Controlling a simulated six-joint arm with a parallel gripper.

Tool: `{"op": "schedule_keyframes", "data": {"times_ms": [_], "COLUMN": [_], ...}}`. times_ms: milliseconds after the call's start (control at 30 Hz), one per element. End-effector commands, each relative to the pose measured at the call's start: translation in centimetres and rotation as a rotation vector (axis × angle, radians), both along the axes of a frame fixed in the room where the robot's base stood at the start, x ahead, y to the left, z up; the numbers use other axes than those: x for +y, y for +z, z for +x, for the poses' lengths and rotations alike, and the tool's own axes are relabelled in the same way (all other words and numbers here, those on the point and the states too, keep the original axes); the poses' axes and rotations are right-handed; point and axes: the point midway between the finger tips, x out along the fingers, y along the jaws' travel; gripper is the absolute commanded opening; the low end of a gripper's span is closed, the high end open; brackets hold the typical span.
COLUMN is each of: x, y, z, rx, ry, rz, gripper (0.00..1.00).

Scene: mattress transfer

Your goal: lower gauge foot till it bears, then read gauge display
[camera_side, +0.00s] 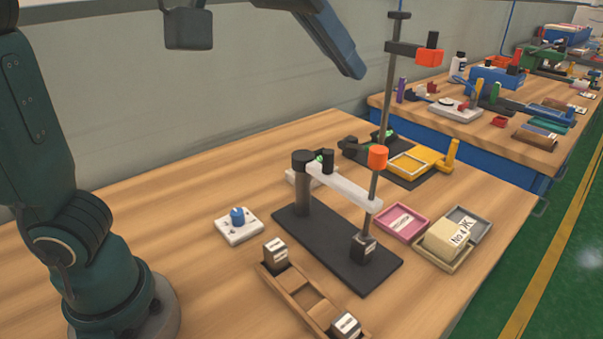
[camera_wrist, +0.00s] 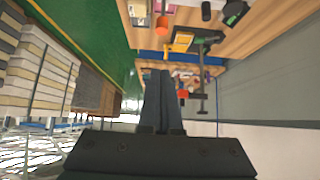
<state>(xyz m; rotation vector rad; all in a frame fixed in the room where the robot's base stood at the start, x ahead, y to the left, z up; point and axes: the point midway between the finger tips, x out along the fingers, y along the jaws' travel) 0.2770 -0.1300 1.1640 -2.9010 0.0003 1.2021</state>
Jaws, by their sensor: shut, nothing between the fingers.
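The gauge stand has a dark base plate (camera_side: 310,240), a short dark post (camera_side: 303,180) and a pale arm (camera_side: 343,187) reaching to a tall thin rod (camera_side: 382,120). An orange collar (camera_side: 377,157) sits on the rod. A dark block with a white label (camera_side: 363,249) is at the rod's lower end, over the base plate; I cannot tell whether it touches. I cannot make out a gauge display or reading. My gripper (camera_side: 353,70) is high above the bench, left of the rod's upper part, apart from it. In the wrist view its fingers (camera_wrist: 160,74) are together and empty.
A bracket with an orange block (camera_side: 429,57) juts from the rod's top. A wooden tray (camera_side: 300,293) with dark labelled blocks lies in front. A white plate with a blue knob (camera_side: 239,224) is left. A pink tray (camera_side: 401,223) and a tan block (camera_side: 445,240) are right.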

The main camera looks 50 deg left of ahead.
Motion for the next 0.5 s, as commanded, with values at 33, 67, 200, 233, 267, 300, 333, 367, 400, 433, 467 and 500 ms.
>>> {"op": "schedule_keyframes", "data": {"times_ms": [33,67,200,233,267,300,333,367,400,433,467,500], "x": [-0.1,0.0,0.0,0.0,0.0,0.0,0.0,0.0,0.0,0.1,0.1,0.1], "y": [0.3,0.4,0.7,0.6,0.5,0.2,0.0,-0.3,-0.8,-1.2,-1.6,-2.2], "z": [-0.3,-0.3,-0.4,-0.3,-0.2,0.1,0.3,0.6,1.0,1.4,1.8,2.4], "rx": [-0.002,-0.001,0.001,0.001,0.001,0.002,0.002,0.003,0.004,0.006,0.006,0.006], "ry": [-0.001,-0.001,0.001,0.001,0.002,0.003,0.003,0.004,0.004,0.004,0.005,0.004], "rz": [-0.001,-0.001,0.0,0.0,0.001,0.001,0.001,0.002,0.001,0.001,0.002,0.003], "gripper": [0.0,0.0,0.0,0.0,0.0,0.0,0.0,0.0,0.0,0.0,0.0,0.0]}}
